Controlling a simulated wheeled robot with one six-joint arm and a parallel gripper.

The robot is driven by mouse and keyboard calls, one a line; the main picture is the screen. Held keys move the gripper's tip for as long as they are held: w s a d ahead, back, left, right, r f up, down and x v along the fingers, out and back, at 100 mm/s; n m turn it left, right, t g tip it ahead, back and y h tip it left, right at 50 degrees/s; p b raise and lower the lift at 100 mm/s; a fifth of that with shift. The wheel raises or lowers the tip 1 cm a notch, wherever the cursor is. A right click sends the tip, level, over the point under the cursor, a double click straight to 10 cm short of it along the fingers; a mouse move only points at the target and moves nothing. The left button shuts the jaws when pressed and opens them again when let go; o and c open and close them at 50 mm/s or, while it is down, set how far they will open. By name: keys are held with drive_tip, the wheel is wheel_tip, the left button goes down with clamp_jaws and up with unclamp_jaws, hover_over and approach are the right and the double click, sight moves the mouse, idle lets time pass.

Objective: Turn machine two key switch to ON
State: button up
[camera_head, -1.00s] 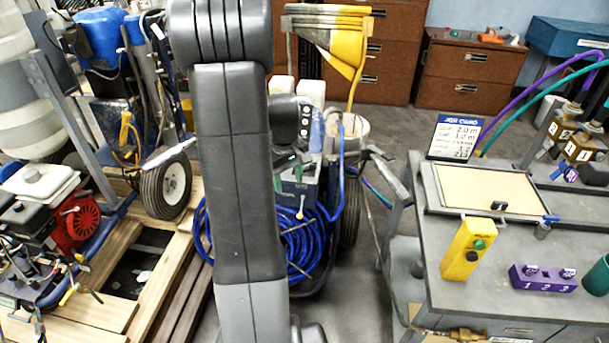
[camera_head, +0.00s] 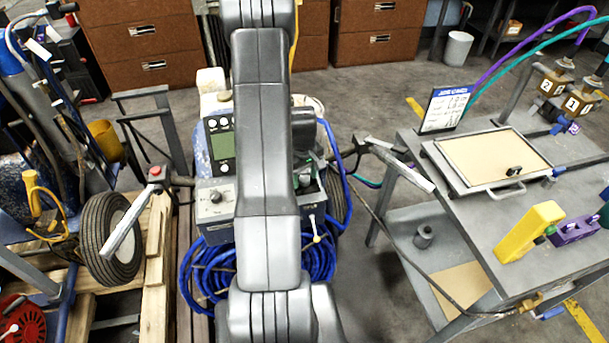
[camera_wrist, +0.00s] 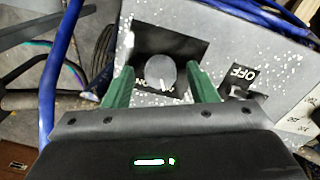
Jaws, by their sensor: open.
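In the wrist view, a round grey knob-like part (camera_wrist: 160,72) with a pale mark sits on a black plate on a speckled grey panel (camera_wrist: 200,25). It appears to be the key switch, but I cannot see a separate key clearly. My gripper (camera_wrist: 160,88) is open, with one green finger on each side of this part. I cannot tell whether either finger touches it. A black OFF label (camera_wrist: 240,78) is to the right. In the head view, the striper's control box (camera_head: 213,215) is partly hidden behind my arm. My gripper mostly hides there too.
Blue hose (camera_head: 205,275) coils below the control box, which has another dial (camera_head: 215,196) and a display panel (camera_head: 221,145). A handlebar (camera_head: 395,165) extends right. A grey worktable (camera_head: 450,215) holds a yellow switch box (camera_head: 530,230). A wheel (camera_head: 112,240) stands left.

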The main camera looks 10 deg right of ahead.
drive_tip(key=shift+c, duration=0.4)
drive_tip(key=c, duration=0.9)
drive_tip(key=shift+f+m+b, duration=0.1)
drive_tip(key=shift+m+b, duration=0.2)
drive_tip(key=shift+b, duration=0.05)
drive_tip(key=shift+w+f+m+b, duration=0.1)
drive_tip(key=shift+m+b, duration=0.65)
drive_tip(key=shift+m, duration=0.15)
drive_tip(key=m+b, duration=0.2)
drive_tip(key=m, duration=0.1)
drive_tip(key=shift+m, duration=0.3)
drive_tip(key=m+b, duration=0.1)
drive_tip(key=m, duration=0.2)
drive_tip(key=m+b, duration=0.1)
drive_tip(key=m, duration=0.1)
drive_tip(key=shift+r+m, duration=0.2)
drive_tip(key=shift+m, duration=0.2)
